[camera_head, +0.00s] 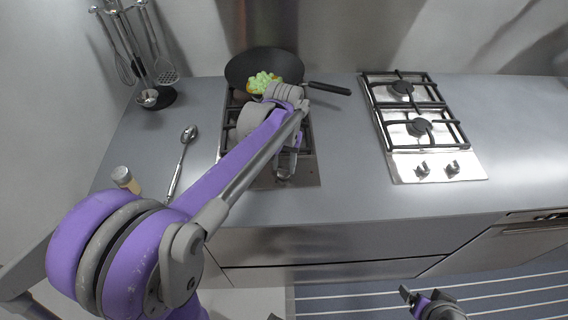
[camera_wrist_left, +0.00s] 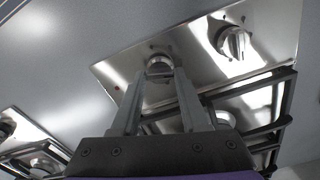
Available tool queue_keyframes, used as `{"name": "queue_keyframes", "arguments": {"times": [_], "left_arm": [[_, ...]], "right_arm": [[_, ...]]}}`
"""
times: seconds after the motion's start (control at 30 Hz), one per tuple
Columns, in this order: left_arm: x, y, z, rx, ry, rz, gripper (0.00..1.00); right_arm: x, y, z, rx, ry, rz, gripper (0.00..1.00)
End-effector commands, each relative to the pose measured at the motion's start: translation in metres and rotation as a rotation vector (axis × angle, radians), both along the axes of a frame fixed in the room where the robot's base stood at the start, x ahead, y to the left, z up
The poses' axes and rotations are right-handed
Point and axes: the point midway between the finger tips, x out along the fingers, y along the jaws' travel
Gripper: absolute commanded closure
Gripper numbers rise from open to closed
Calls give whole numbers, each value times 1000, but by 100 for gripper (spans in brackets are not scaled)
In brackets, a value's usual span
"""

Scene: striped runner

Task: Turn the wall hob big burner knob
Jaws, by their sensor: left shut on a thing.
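The wall hob (camera_head: 312,168) is the left steel hob in the head view, largely hidden under my left arm. In the left wrist view its steel plate (camera_wrist_left: 200,55) carries two knobs. My left gripper (camera_head: 285,176) reaches down to its front edge. In the left wrist view the fingers (camera_wrist_left: 160,72) are shut on one round metal knob (camera_wrist_left: 158,62). The other knob (camera_wrist_left: 236,42) stands free to the right. I cannot tell the gripped knob's turn angle. My right gripper (camera_head: 420,298) hangs low over the floor, away from the hobs; its jaw state is unclear.
A black pan (camera_head: 262,62) with green and yellow food stands on the wall hob's back. A second hob (camera_head: 437,168) is to the right. Counter between the hobs is clear.

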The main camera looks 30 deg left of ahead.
Motion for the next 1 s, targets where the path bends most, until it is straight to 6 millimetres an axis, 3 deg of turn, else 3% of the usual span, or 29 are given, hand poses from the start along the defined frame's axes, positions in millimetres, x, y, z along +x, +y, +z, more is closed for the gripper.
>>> {"name": "queue_keyframes", "arguments": {"times": [0.3, 0.83, 0.87, 1.0], "left_arm": [[0, 0, 0, 0, 0, 111, 100], [0, 0, 0, 0, 0, 130, 100], [0, 0, 0, 0, 0, 130, 50], [0, 0, 0, 0, 0, 129, 25]], "right_arm": [[-1, 0, -2, 0, 1, 0, 12], [-1, 0, -2, 0, 1, 0, 12], [-1, 0, -2, 0, 1, 0, 12], [-1, 0, -2, 0, 1, 0, 12]]}}
